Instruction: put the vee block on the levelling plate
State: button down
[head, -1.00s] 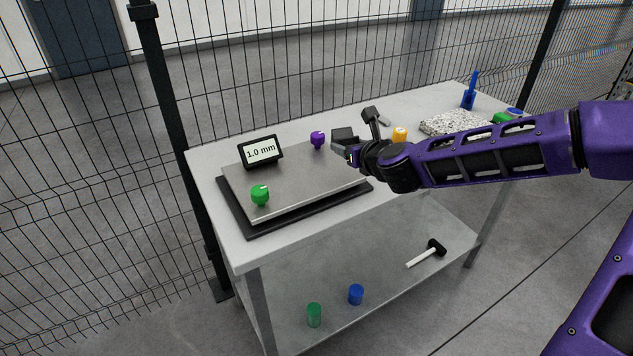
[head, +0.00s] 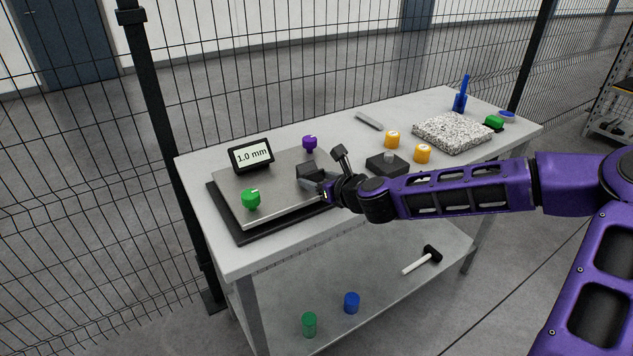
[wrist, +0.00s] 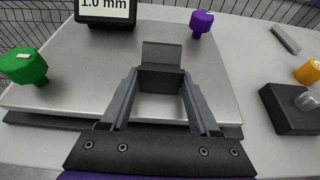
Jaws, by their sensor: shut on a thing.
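The levelling plate is a flat grey metal plate (head: 280,202) on a dark base, with a green knob (head: 251,198), a purple knob (head: 310,143) and a display reading 1.0 mm (head: 251,155). It also fills much of the wrist view (wrist: 85,75). My gripper (head: 322,187) is at the plate's right part, shut on a dark grey block with slanted faces, the vee block (head: 310,171). In the wrist view the vee block (wrist: 161,57) sits between the fingertips (wrist: 161,85), over the plate. I cannot tell whether it touches the plate.
Right of the plate are a dark block with a metal cylinder (head: 387,165), two yellow pieces (head: 392,139), a grey bar (head: 369,121) and a speckled slab (head: 452,132). A hammer (head: 424,260) and two cylinders (head: 351,302) are on the lower shelf. A mesh fence stands behind.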

jog(key=shift+f, duration=0.15)
jog(key=shift+c, duration=0.6)
grip_release()
jog(key=shift+s+d+r, duration=0.1)
jog(key=shift+r, duration=0.1)
jog(key=p+v, duration=0.1)
jog(key=v, duration=1)
jog(key=shift+s+d+p, duration=0.25)
jog(key=shift+s+p, duration=0.05)
jog(key=shift+r, duration=0.1)
